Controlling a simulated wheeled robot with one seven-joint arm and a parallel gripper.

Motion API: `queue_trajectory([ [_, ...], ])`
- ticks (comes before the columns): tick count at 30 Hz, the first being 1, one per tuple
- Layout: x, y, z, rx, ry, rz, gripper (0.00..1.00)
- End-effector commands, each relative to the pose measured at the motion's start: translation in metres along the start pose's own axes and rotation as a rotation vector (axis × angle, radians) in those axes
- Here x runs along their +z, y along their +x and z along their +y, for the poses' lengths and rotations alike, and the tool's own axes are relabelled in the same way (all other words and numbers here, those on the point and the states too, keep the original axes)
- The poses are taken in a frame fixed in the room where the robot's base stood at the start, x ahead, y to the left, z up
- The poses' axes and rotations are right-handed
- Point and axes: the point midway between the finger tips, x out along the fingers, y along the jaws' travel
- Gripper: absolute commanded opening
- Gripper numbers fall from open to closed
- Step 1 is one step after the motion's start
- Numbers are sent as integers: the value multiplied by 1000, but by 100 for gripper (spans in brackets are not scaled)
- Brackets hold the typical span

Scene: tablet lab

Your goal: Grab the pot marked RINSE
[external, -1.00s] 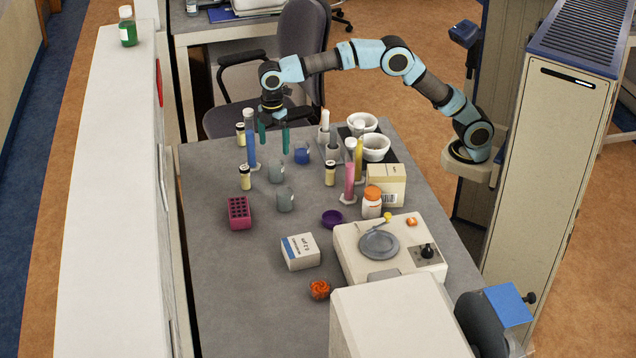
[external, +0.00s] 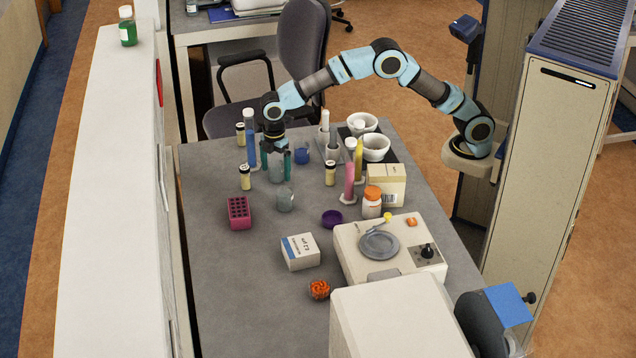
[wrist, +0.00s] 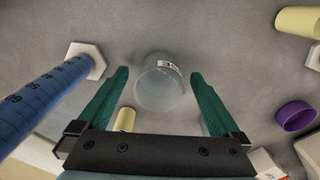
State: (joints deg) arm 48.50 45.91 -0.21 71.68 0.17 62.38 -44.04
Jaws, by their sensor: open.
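A clear grey glass pot (wrist: 160,88) with a small white label stands between my fingers in the wrist view; the label is too small to read. In the external view this pot (external: 276,174) is partly covered by my gripper (external: 278,170). My gripper (wrist: 159,75) is open, with one green finger on each side of the pot and visible gaps to it. A similar grey glass pot (external: 285,201) stands just in front of it. A pot with blue content (external: 302,154) stands to the right. No RINSE marking is legible.
A blue graduated cylinder (external: 251,150) stands close on the left and shows large in the wrist view (wrist: 40,98). Yellow-capped vials (external: 245,178) stand nearby. Pink (external: 349,175) and yellow cylinders are to the right. A magenta rack (external: 239,212) and purple dish (external: 331,219) lie nearer the front.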

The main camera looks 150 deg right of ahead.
Motion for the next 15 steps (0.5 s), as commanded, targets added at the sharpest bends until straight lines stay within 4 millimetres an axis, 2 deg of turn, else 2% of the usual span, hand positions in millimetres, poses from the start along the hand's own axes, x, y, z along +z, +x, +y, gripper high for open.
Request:
queue_trajectory([
  [3,0,0,0,0,0,0,99],
  [15,0,0,0,0,0,0,54],
])
